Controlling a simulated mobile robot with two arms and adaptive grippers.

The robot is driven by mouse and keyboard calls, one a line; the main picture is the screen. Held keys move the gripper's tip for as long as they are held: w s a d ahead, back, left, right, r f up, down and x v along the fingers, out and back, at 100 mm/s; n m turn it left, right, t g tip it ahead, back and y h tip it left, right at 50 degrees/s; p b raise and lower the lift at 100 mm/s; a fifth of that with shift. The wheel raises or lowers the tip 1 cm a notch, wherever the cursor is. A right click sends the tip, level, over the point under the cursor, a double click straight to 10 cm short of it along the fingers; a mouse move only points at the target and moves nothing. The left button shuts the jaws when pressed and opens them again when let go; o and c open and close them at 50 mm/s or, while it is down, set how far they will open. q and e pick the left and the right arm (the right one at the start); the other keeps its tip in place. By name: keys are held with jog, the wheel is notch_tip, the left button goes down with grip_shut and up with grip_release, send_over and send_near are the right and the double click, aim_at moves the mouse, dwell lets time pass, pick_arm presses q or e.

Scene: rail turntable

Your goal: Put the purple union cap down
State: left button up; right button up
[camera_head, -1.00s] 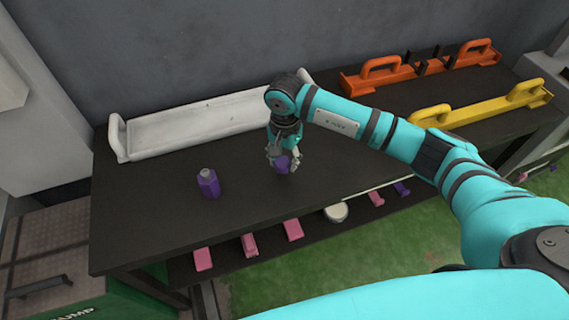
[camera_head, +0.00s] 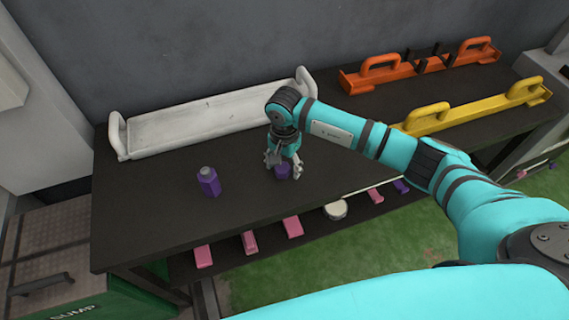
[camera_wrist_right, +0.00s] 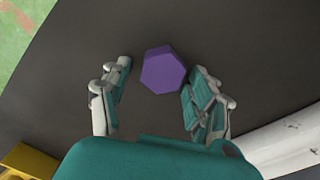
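The purple union cap (camera_head: 283,172) stands on the dark bench top, and its hexagonal top shows in the right wrist view (camera_wrist_right: 163,71). My right gripper (camera_head: 283,168) is just above and around it with the fingers spread. In the right wrist view my right gripper (camera_wrist_right: 158,85) has a clear gap between the cap and the left finger; the right finger is close to the cap, and I cannot tell if they touch. My left gripper is not in view.
A purple hexagonal bottle-like part (camera_head: 208,182) stands left of the cap. A white tray (camera_head: 200,128) lies behind. Orange (camera_head: 380,76) and yellow (camera_head: 470,112) handled rails lie at right. Pink pieces (camera_head: 250,243) and a white round piece (camera_head: 336,210) sit along the lower front shelf.

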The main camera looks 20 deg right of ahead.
aim_at(285, 165)
jog(key=shift+r, duration=0.1)
jog(key=shift+r+p, duration=0.25)
jog(key=shift+p, duration=0.1)
notch_tip(285, 165, up, 12)
jog(key=b, duration=0.2)
jog(key=shift+f, duration=0.15)
